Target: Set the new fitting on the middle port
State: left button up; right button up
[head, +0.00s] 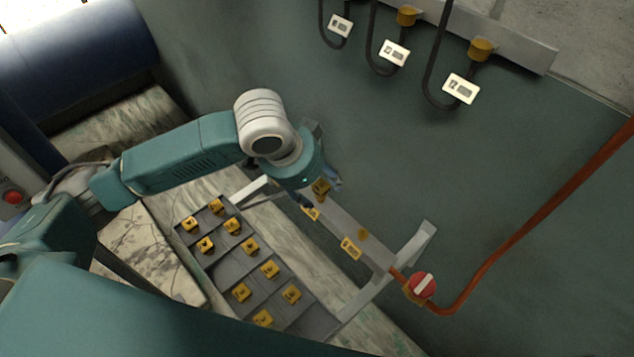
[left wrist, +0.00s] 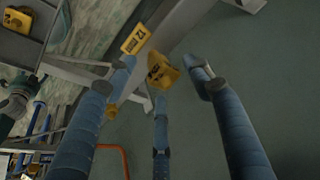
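A yellow fitting (head: 321,187) shows just below my left gripper (head: 318,186), at the upper part of the grey rail (head: 374,254). In the left wrist view this fitting (left wrist: 162,72) lies between the fingertips of my left gripper (left wrist: 164,78). The blue fingers are spread around it, with gaps at the sides. Whether it sits on a port or just above the rail is hard to tell. Yellow labels (head: 350,248) mark the rail, and a small yellow port (head: 362,235) shows farther down it. My right gripper is not in view.
A grey tray (head: 216,263) with several yellow fittings lies left of the rail. A red-and-white valve (head: 422,286) and a copper-coloured pipe (head: 520,225) are at the rail's lower end. Black hoses (head: 430,85) with white tags hang at the top. Green floor right of the rail is clear.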

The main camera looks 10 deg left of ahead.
pick_arm(q)
jog(key=v, duration=1.2)
jog(key=shift+d, duration=0.1)
notch_tip(320, 180, up, 6)
jog(key=p, duration=0.8)
dwell(0.4)
